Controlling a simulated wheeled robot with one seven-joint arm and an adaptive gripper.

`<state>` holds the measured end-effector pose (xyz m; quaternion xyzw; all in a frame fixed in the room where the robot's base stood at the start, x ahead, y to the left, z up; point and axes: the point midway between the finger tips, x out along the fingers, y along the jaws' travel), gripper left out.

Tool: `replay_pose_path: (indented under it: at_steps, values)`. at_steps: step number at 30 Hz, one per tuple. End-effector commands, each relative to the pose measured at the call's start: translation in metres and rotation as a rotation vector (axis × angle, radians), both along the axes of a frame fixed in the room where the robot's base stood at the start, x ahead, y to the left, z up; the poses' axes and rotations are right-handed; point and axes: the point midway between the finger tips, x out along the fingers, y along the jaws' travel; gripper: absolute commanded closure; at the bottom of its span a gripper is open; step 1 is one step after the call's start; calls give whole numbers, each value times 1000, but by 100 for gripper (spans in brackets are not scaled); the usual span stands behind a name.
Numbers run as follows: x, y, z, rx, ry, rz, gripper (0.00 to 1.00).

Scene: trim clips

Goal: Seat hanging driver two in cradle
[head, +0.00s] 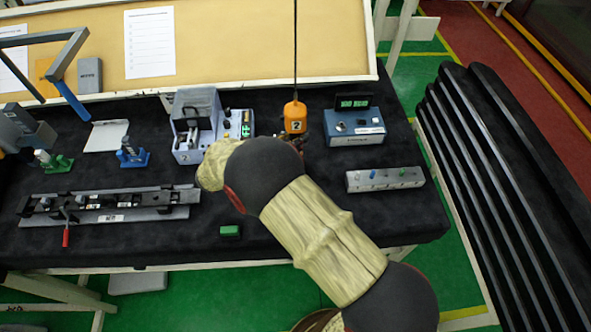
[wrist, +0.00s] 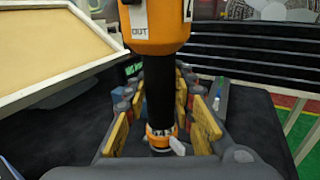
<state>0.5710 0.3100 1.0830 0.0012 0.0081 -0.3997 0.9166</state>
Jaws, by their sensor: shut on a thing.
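The hanging driver (head: 295,117) is orange, marked 2, and hangs upright on a dark cable at the back of the bench. In the wrist view its orange body (wrist: 158,25) is at the top, with a black shaft below and an orange collar lower down. My gripper (head: 297,141) is just below the orange body, partly hidden behind my arm. In the wrist view my gripper (wrist: 162,112) has its yellow pads on both sides of the black shaft, shut on it. I cannot tell which thing is the cradle; a blue stand (head: 132,158) and a green stand (head: 52,162) are at left.
A grey-blue station (head: 212,128) stands left of the driver. A box with a green display (head: 354,128) stands close on its right. A grey button strip (head: 385,179), a long clip fixture (head: 108,205) and a green block (head: 230,232) lie on the black bench.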

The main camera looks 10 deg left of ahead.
Motion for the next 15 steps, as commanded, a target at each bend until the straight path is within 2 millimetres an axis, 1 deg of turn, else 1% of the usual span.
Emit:
replay_pose_path:
  at_steps: [15]
  values:
    - [0,0,-7,0,0,0,100]
